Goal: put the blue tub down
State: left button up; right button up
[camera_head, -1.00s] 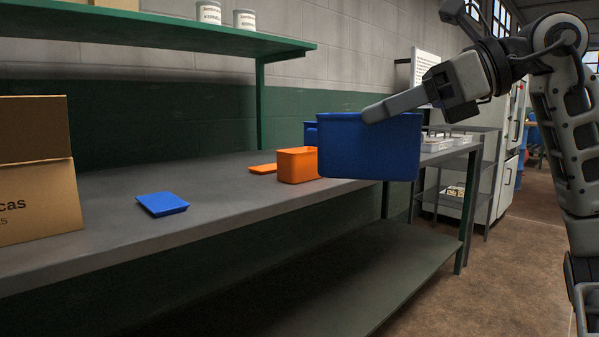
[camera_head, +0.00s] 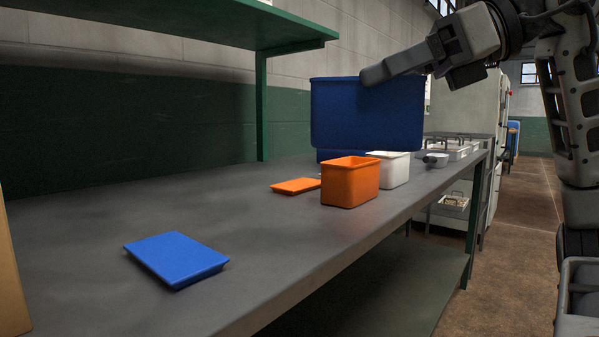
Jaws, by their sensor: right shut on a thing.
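The blue tub (camera_head: 366,117) hangs upright in the air in the head view, right of centre, above the far part of the grey workbench (camera_head: 110,215). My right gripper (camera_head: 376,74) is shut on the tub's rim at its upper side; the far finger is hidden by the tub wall. The tub appears higher than the orange tub (camera_head: 350,182) and covers part of another blue thing (camera_head: 328,155) behind it. My left gripper is not in view.
A blue lid (camera_head: 175,259) lies on the near bench top, an orange lid (camera_head: 296,186) farther back. A white tub (camera_head: 393,168) stands behind the orange tub. A green shelf (camera_head: 200,22) overhangs the bench. A cardboard box edge (camera_head: 10,270) shows at left. Bench top between the lids is clear.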

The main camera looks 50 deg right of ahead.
aim_at(327, 107)
jog(key=x, duration=0.2)
jog(key=d+x, duration=0.1)
jog(key=x, duration=0.5)
jog(key=shift+w+d+f+p, duration=0.2)
jog(key=shift+w+f+p, duration=0.15)
jog(key=shift+w+f, duration=0.1)
jog(key=w+f+b, duration=0.1)
jog(key=f, duration=0.1)
jog(key=w+f+b, duration=0.1)
jog(key=w+f, duration=0.1)
jog(key=f, duration=0.1)
jog(key=w+a+f+b, duration=0.1)
jog(key=f+b, duration=0.1)
jog(key=f, duration=0.1)
jog(key=shift+w+a+f, duration=0.1)
jog(key=shift+w+f, duration=0.15)
jog(key=shift+w, duration=0.15)
jog(key=shift+f, duration=0.2)
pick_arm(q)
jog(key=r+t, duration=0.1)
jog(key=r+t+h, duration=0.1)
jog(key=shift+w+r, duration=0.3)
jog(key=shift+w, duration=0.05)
pick_arm(e)
jog(key=shift+r, duration=0.1)
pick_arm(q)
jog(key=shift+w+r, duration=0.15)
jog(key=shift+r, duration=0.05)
pick_arm(e)
jog(key=o, duration=1.5)
